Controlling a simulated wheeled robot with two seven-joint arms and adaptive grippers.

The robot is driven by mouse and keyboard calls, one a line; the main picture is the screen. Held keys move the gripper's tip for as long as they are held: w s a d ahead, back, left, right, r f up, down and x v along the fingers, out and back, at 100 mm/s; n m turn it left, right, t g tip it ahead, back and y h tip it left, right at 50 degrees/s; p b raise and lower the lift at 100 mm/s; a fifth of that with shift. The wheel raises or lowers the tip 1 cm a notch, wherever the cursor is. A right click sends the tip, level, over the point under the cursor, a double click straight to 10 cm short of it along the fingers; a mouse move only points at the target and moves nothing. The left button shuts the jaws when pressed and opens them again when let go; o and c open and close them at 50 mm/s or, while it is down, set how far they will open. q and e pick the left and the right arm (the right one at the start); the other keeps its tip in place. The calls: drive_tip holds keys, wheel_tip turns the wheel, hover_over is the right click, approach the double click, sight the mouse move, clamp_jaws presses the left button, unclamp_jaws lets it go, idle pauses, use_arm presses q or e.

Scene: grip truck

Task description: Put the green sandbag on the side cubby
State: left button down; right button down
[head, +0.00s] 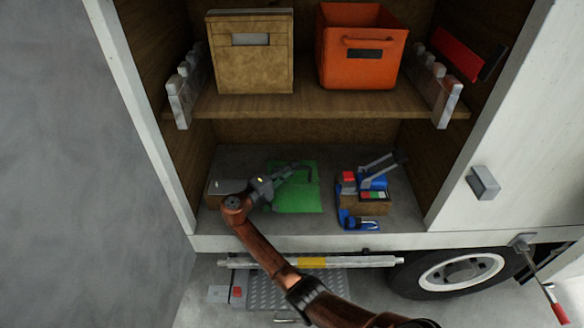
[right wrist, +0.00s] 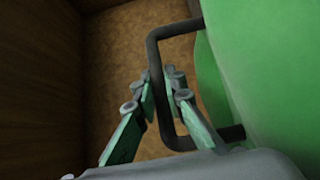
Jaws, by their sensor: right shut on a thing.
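The green sandbag (head: 298,196) is on the grey floor of the truck's lower side cubby (head: 235,160), left of the middle. My right gripper (head: 285,174) reaches in from the front and is at the bag's upper left part. In the right wrist view the gripper (right wrist: 163,92) is shut on the bag's dark handle (right wrist: 158,65), with the fingers on both sides of its bar. The green bag (right wrist: 285,75) fills the right of that view. Whether the bag's underside touches the cubby floor is hidden. My left gripper is not in view.
A small box with blue and red tools (head: 362,205) stands right of the bag. The shelf (head: 320,106) above holds a wooden box (head: 250,55) and an orange crate (head: 358,50). White door frames bound the opening on both sides.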

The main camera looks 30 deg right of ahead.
drive_tip(key=c, duration=2.5)
unclamp_jaws()
drive_tip(key=shift+f, duration=0.1)
drive_tip(key=o, duration=0.4)
drive_tip(key=shift+s, duration=0.1)
drive_tip(key=shift+o, duration=0.6)
drive_tip(key=shift+a+r, duration=0.1)
drive_tip(key=shift+r, duration=0.1)
drive_tip(key=v, duration=1.2)
